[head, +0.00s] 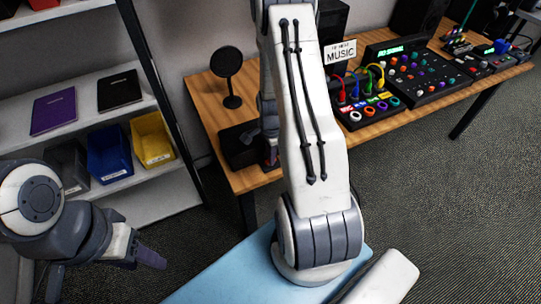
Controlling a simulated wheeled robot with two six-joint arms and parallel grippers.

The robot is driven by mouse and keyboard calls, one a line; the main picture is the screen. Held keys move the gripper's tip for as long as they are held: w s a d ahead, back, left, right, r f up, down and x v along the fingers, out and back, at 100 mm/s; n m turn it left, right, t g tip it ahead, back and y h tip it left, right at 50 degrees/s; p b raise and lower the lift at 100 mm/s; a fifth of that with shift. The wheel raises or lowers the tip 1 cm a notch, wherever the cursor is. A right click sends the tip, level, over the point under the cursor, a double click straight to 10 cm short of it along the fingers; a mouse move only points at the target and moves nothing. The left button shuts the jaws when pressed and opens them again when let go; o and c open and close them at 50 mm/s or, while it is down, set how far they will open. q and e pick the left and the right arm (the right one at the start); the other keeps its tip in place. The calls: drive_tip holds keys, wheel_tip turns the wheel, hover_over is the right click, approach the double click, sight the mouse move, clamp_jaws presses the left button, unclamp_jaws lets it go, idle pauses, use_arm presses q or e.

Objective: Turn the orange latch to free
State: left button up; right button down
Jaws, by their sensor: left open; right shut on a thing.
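My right gripper (270,157) reaches down at the right end of a low black box (237,149) on the wooden table, mostly hidden behind my own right arm. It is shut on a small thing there. A trace of orange-red shows at its fingertips, which fits the orange latch, but the latch's shape and angle are hidden. My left gripper (150,259) is open and empty, low at the left, over the floor and well apart from the table.
The wooden table (203,94) carries a round black disc on a stand (228,75) behind the box. A cable panel (366,105) and mixers (420,72) stand to the right. A white shelf (150,186) with bins is at left. My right arm blocks the middle.

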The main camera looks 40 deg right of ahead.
drive_tip(key=shift+m, duration=0.3)
drive_tip(key=c, duration=0.9)
unclamp_jaws()
drive_tip(key=shift+w, duration=0.1)
